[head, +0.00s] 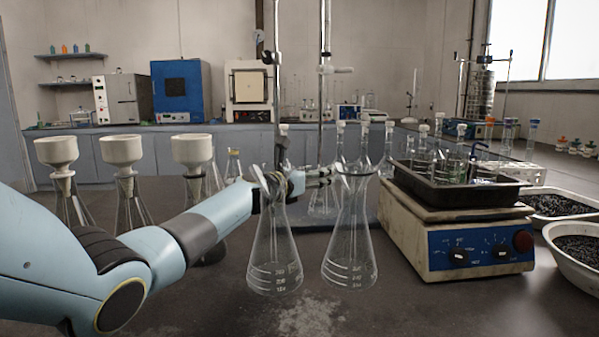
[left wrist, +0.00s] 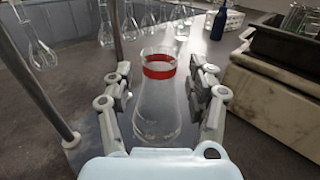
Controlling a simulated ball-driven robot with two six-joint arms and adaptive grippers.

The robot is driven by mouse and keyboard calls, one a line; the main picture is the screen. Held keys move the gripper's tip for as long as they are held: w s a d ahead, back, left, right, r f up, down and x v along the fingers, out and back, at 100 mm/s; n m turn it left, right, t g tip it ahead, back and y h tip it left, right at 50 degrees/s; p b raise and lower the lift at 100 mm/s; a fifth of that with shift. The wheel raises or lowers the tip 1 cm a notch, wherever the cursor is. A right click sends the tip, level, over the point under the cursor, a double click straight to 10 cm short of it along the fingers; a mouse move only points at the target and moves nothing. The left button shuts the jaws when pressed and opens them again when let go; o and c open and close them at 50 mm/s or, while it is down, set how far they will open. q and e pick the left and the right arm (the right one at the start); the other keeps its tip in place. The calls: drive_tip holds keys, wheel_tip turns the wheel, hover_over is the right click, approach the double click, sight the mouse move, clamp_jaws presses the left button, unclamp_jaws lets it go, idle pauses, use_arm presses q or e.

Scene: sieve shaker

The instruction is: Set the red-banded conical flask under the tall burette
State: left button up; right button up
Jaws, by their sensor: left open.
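The red-banded conical flask (left wrist: 158,95) is clear glass with a red band near its mouth. In the left wrist view it stands upright between the fingers of my left gripper (left wrist: 160,100), which is open. I see gaps on both sides of the glass. In the head view my left gripper (head: 325,178) is mostly hidden behind clear glassware, and I cannot make out the red band there. Two tall upright tubes or rods, a left one (head: 277,90) and a right one (head: 326,40), rise behind it. I cannot tell which is the tall burette. My right gripper is not in view.
Two clear conical flasks, a left one (head: 274,255) and a right one (head: 350,245), are in front of my gripper. A hotplate-like box (head: 450,240) with a black tray (head: 455,192) stands right. Flasks with white funnels (head: 121,150) stand left. Slim rods (left wrist: 40,80) flank the wrist view's left.

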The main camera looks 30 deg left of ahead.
use_arm(q)
drive_tip(key=s+a+p, duration=0.1)
drive_tip(key=s+p, duration=0.1)
drive_tip(key=s, duration=0.6)
drive_tip(key=shift+s+a, duration=0.15)
drive_tip(key=shift+s, duration=0.2)
drive_tip(key=shift+r, duration=0.15)
